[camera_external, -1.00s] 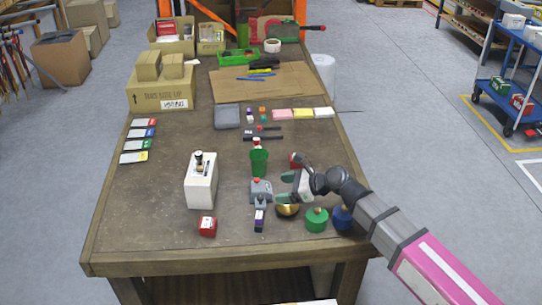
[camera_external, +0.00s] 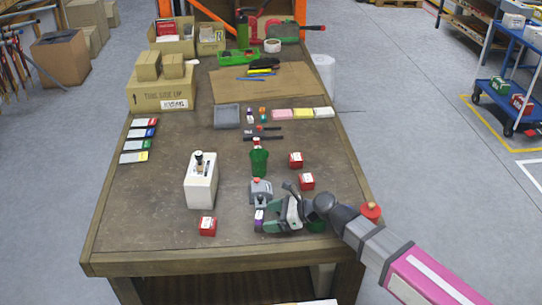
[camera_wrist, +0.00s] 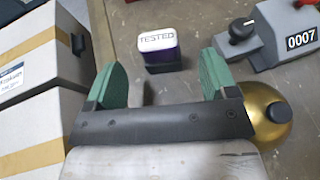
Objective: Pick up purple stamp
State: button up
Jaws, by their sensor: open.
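The purple stamp (camera_wrist: 163,50) stands on the table in the wrist view, with a white top label reading TESTED. It lies just beyond the fingertips, roughly centred between them, and appears untouched. In the external view the stamp (camera_external: 259,216) shows at the left end of my gripper (camera_external: 276,217), partly covered by it. In the wrist view my gripper (camera_wrist: 163,78) is open, its two green finger pads wide apart with nothing between them.
A grey numbering device (camera_wrist: 283,40) marked 0007 stands right of the stamp. A gold dome (camera_wrist: 272,118) sits beside the right finger.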

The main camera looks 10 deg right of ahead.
aim_at(263, 218)
jog(key=shift+x, duration=2.55)
jog(key=c, duration=1)
